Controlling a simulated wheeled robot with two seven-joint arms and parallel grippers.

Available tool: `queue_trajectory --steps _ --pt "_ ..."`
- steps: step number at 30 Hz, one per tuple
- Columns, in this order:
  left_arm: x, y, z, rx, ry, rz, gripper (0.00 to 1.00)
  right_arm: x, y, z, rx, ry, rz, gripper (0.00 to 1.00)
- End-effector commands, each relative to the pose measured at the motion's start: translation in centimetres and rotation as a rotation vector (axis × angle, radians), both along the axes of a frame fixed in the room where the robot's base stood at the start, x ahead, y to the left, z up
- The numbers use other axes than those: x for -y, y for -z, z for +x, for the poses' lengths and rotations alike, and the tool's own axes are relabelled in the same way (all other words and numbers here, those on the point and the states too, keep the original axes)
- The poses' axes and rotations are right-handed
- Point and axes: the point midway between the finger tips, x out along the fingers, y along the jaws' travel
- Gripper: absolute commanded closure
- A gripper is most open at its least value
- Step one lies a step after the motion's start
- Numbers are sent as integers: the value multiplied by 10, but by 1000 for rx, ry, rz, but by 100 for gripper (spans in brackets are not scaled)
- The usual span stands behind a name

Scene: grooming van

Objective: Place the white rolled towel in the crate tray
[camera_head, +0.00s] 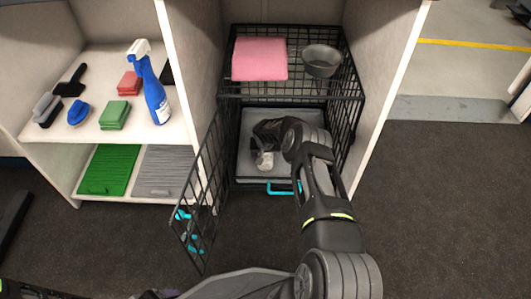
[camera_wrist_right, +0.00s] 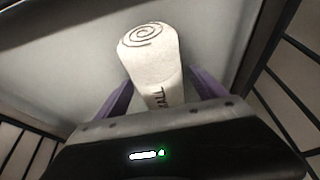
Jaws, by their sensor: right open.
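The white rolled towel (camera_wrist_right: 152,65) shows its spiral end in the right wrist view, between the two purple fingers of my right gripper (camera_wrist_right: 160,100). The fingers stand open, one on each side of it. In the head view a small white part of the towel (camera_head: 265,160) shows over the grey crate tray (camera_head: 247,150), inside the black wire crate (camera_head: 228,97). My right gripper (camera_head: 264,148) is low inside the crate, over the tray. Whether the towel rests fully on the tray is partly hidden.
The crate door (camera_head: 202,200) stands open to the left. A pink folded towel (camera_head: 260,59) and a grey bowl (camera_head: 321,61) sit on the crate top. A shelf on the left holds a blue spray bottle (camera_head: 154,90), brushes and sponges. The floor at right is clear.

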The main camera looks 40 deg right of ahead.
Motion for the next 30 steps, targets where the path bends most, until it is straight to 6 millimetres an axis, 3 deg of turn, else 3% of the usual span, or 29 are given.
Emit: queue_trajectory --steps 9,15,30 --pt "2 -33 -5 -3 3 6 23 -10 -48 -11 1 -4 -2 19" --pt "2 -45 -8 -4 4 9 23 -16 -69 -21 0 -2 -1 19" --pt "2 -44 -8 -4 5 9 23 -17 -70 -23 0 0 0 19"
